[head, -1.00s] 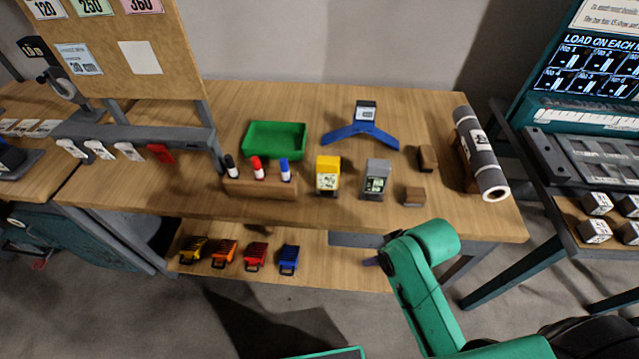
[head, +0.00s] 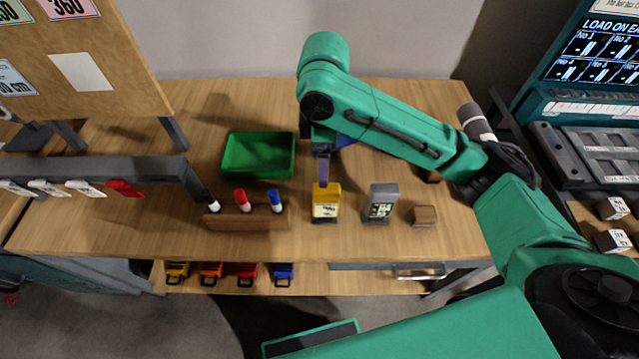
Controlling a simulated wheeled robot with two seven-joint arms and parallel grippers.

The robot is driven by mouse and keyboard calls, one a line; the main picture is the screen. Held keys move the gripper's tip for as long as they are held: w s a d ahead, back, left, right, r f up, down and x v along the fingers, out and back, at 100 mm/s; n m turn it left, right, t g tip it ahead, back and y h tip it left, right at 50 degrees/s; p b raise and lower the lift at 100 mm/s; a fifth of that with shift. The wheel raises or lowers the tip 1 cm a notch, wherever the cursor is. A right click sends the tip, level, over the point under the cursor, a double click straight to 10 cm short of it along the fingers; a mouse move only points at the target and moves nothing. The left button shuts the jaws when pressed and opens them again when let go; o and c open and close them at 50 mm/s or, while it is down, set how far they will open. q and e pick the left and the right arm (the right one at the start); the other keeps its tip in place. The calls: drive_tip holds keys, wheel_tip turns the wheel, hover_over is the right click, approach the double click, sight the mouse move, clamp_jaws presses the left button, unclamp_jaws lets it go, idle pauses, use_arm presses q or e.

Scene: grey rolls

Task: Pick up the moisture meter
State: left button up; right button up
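A yellow handheld device (head: 326,205) with a pale face stands upright on the wooden table. A grey handheld device (head: 381,203) with a lit display stands to its right. No readable name shows which one is the moisture meter. My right gripper (head: 322,178) points down at the top of the yellow device, close above or touching it; I cannot tell which. Its fingers look narrow and their opening is not clear. My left gripper is not in view.
A wooden holder (head: 247,218) with black, red and blue markers stands left of the yellow device. A green tray (head: 258,155) lies behind it. A small brown block (head: 424,216) is at right.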

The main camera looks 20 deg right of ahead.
sight(325, 191)
drive_tip(key=f, duration=0.3)
drive_tip(key=shift+s+f, duration=0.15)
drive_tip(key=shift+s, duration=0.15)
drive_tip(key=f, duration=0.2)
drive_tip(key=s+f, duration=0.1)
drive_tip(key=f, duration=0.1)
drive_tip(key=shift+s+f+p, duration=0.1)
drive_tip(key=shift+f+p, duration=0.2)
drive_tip(key=shift+f, duration=0.05)
drive_tip(key=f, duration=0.4)
drive_tip(key=f+p, duration=0.1)
drive_tip(key=shift+d+f, duration=0.25)
drive_tip(key=shift+f, duration=0.15)
drive_tip(key=shift+c, duration=1.2)
drive_tip(key=c, duration=1)
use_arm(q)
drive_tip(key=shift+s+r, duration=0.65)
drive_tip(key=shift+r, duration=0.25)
